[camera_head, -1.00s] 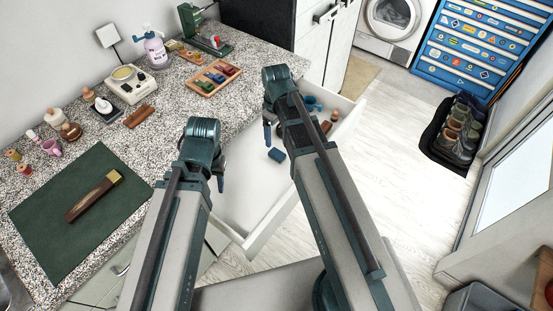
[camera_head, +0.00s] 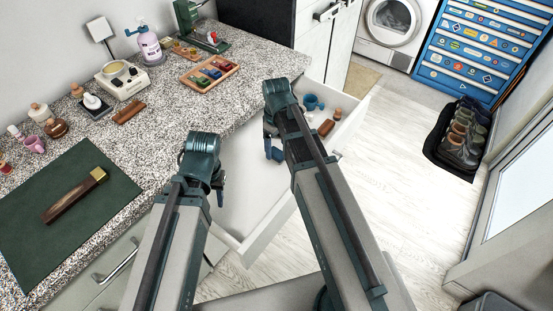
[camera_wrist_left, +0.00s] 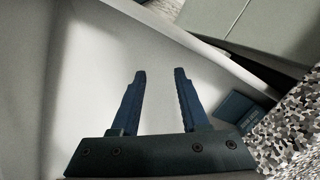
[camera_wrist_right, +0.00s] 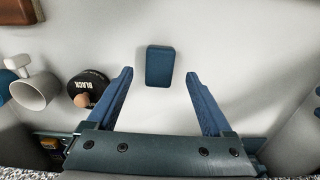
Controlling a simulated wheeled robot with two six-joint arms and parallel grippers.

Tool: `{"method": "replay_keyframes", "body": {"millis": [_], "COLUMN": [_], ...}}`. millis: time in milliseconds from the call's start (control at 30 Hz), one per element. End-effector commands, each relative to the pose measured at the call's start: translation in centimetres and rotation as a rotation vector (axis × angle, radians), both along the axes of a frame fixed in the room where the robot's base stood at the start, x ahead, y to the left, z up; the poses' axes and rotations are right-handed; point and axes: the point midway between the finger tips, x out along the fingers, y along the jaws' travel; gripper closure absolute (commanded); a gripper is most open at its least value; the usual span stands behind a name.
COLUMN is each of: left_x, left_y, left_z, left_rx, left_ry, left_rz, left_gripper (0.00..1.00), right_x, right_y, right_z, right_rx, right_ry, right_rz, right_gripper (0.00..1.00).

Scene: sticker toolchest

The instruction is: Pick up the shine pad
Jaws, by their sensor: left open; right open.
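A dark blue rectangular block, which looks like the shine pad (camera_wrist_right: 160,66), lies flat on the white floor of the open drawer (camera_head: 256,238). In the right wrist view it lies ahead of the open, empty fingers of my right gripper (camera_wrist_right: 158,98), roughly centred between them and untouched. In the head view my right gripper (camera_head: 272,146) hangs over the drawer and largely hides the block. My left gripper (camera_head: 217,188) is open and empty over the nearer part of the drawer. In the left wrist view a blue block (camera_wrist_left: 237,108) lies right of its fingers (camera_wrist_left: 159,75).
The drawer also holds a mug (camera_wrist_right: 38,90), a round black tin (camera_wrist_right: 87,88) and a brown brush (camera_wrist_right: 14,12). The speckled counter (camera_head: 170,125) runs along the left, with a green mat (camera_head: 110,205) and a brush (camera_head: 75,196). Open floor lies right of the drawer.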

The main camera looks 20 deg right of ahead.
Motion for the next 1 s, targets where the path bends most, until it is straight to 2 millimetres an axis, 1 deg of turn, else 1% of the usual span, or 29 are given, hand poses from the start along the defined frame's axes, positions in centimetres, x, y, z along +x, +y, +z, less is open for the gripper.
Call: {"method": "replay_keyframes", "body": {"millis": [33, 133, 233, 467, 500, 567, 600, 667, 700, 767, 800, 933, 1000], "left_x": [0.0, 0.0, 0.0, 0.0, 0.0, 0.0, 0.0, 0.0, 0.0, 0.0, 0.0, 0.0, 0.0], "left_y": [0.0, 0.0, 0.0, 0.0, 0.0, 0.0, 0.0, 0.0, 0.0, 0.0, 0.0, 0.0, 0.0], "left_z": [-1.4, -2.4, -2.8, -2.5, -2.5, -2.5, -2.5, -2.5, -2.5, -2.5, -2.5, -2.5, -2.5], "left_rx": [0.000, 0.000, 0.000, 0.000, 0.000, 0.000, 0.000, 0.000, 0.000, 0.000, 0.000, 0.000, 0.000], "left_ry": [0.000, 0.000, 0.000, 0.000, 0.000, 0.000, 0.000, 0.000, 0.000, 0.000, 0.000, 0.000, 0.000], "left_rz": [0.000, 0.000, 0.000, 0.000, 0.000, 0.000, 0.000, 0.000, 0.000, 0.000, 0.000, 0.000, 0.000], "left_gripper": [0.55, 0.55, 0.55, 0.55, 0.55, 0.55, 0.55, 0.55, 0.55, 0.55, 0.55, 0.55, 0.55], "right_x": [0.2, 0.1, 0.1, 0.1, 0.1, 0.1, 0.1, 0.1, 0.1, 0.1, 0.1, 0.1, 0.1], "right_y": [-0.1, -0.1, -0.1, 0.0, 0.0, 0.0, 0.0, 0.0, 0.0, 0.0, 0.0, 0.0, 0.0], "right_z": [-1.4, -2.4, -2.8, -2.5, -2.5, -2.5, -2.5, -2.5, -2.5, -2.5, -2.5, -2.5, -2.5], "right_rx": [0.000, 0.000, 0.000, 0.000, 0.000, 0.000, 0.000, 0.000, 0.000, 0.000, 0.000, 0.000, 0.000], "right_ry": [0.000, 0.000, 0.000, 0.000, 0.000, 0.000, 0.000, 0.000, 0.000, 0.000, 0.000, 0.000, 0.000], "right_rz": [0.000, 0.000, 0.000, 0.000, 0.000, 0.000, 0.000, 0.000, 0.000, 0.000, 0.000, 0.000, 0.000], "right_gripper": [0.15, 0.15, 0.15, 0.15, 0.22, 0.33, 0.40, 0.51, 0.58, 0.69, 0.76, 1.00, 1.00]}}
